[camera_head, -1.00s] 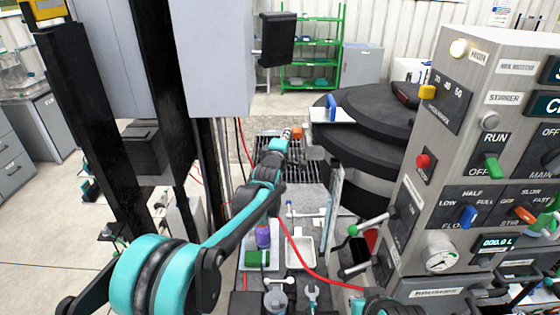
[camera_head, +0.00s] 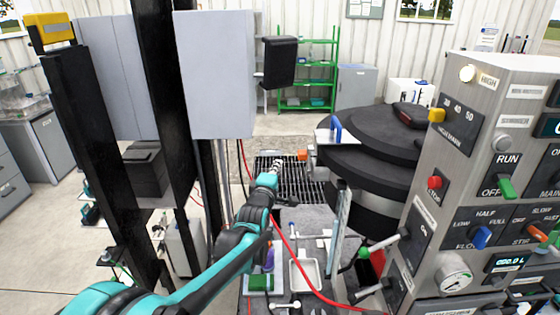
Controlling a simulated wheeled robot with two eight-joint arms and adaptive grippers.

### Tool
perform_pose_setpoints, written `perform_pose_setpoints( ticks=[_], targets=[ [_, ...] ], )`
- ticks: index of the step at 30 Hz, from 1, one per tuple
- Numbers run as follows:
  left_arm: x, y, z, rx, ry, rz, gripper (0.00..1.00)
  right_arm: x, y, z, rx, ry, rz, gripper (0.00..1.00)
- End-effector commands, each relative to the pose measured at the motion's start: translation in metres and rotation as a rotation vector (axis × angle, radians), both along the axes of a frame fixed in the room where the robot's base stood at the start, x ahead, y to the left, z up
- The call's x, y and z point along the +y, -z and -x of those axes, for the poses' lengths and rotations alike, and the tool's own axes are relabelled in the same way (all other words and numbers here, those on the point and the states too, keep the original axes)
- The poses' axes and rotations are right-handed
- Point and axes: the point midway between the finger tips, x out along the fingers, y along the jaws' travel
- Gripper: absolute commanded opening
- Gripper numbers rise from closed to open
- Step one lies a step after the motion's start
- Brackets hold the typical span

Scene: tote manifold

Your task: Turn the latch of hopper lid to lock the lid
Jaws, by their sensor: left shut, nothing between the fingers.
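The hopper (camera_head: 370,165) is a large round black body right of centre, with a stepped black lid (camera_head: 372,124) on top. A small orange part (camera_head: 303,155), possibly the latch, sticks out at the lid's left edge. A blue handle (camera_head: 336,127) stands on a pale plate at the lid's near left side. Which of these parts is the latch is hard to tell. My left gripper (camera_head: 279,164) is shut and empty, just left of the orange part and slightly below it, with a small gap visible between them. My right gripper is out of view.
A steel control panel (camera_head: 465,155) with switches and knobs fills the right side. A grey cabinet (camera_head: 215,75) and dark posts stand left. A red hose (camera_head: 295,260) crosses the bench, near a white tray (camera_head: 304,272). A floor grate (camera_head: 290,185) lies beyond the gripper.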

Motion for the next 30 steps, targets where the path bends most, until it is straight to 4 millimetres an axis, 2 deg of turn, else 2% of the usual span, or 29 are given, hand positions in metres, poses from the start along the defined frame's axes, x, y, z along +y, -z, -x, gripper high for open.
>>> perform_pose_setpoints(
  ticks=[3, 6, 19, 23, 26, 29, 30],
  targets=[
    [0.005, 0.000, 0.019, 0.000, 0.000, 0.000, 0.00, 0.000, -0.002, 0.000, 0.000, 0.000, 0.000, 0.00],
    [0.007, 0.000, 0.028, 0.000, 0.000, 0.000, 0.00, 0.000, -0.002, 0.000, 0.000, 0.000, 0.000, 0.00],
    [0.009, 0.000, 0.034, 0.000, 0.000, -0.001, 0.00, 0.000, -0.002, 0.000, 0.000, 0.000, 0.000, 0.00],
    [0.018, 0.005, 0.043, 0.017, -0.007, -0.056, 0.00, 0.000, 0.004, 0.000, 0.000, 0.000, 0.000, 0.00],
    [0.037, 0.019, 0.067, 0.063, -0.015, -0.188, 0.00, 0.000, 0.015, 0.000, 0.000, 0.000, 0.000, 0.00],
    [0.066, 0.044, 0.106, 0.136, -0.009, -0.392, 0.00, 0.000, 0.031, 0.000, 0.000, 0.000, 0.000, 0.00],
    [0.078, 0.056, 0.125, 0.171, 0.000, -0.480, 0.00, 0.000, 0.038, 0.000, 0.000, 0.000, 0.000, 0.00]
  ],
)
